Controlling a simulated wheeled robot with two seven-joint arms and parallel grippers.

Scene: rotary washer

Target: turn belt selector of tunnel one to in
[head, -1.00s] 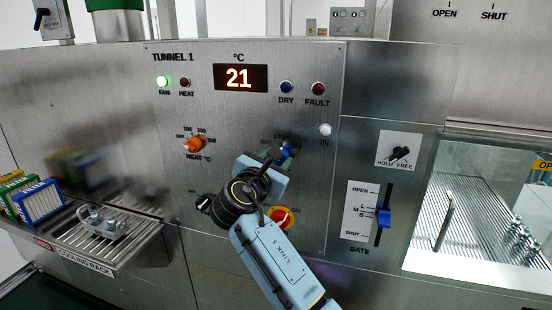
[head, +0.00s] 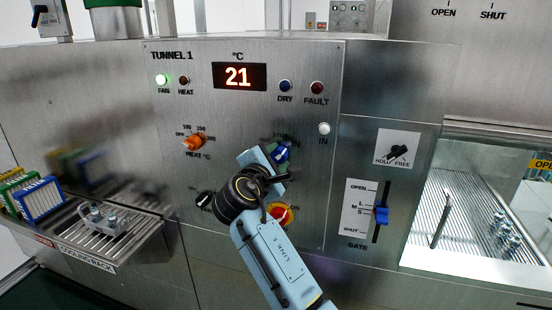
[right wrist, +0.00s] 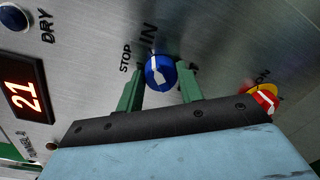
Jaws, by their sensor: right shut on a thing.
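The belt selector is a blue round knob (right wrist: 160,72) with a white pointer, on the steel TUNNEL 1 panel (head: 225,120). In the right wrist view my right gripper (right wrist: 160,88) has its two green fingers on either side of the knob, shut on it. The pointer's upper end leans toward the IN lettering, with STOP to its left; its exact setting is hard to tell. In the head view the knob (head: 281,152) is partly hidden by my right gripper (head: 279,155). The pale round IN lamp (head: 324,128) is up and right of it. My left gripper is not in view.
A red and yellow switch (head: 281,214) sits just below the selector, close to my right wrist. An orange heat knob (head: 193,142) and a black knob (head: 204,200) are to the left. The gate lever (head: 381,214) is at right. A cooling rack (head: 110,240) juts out at left.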

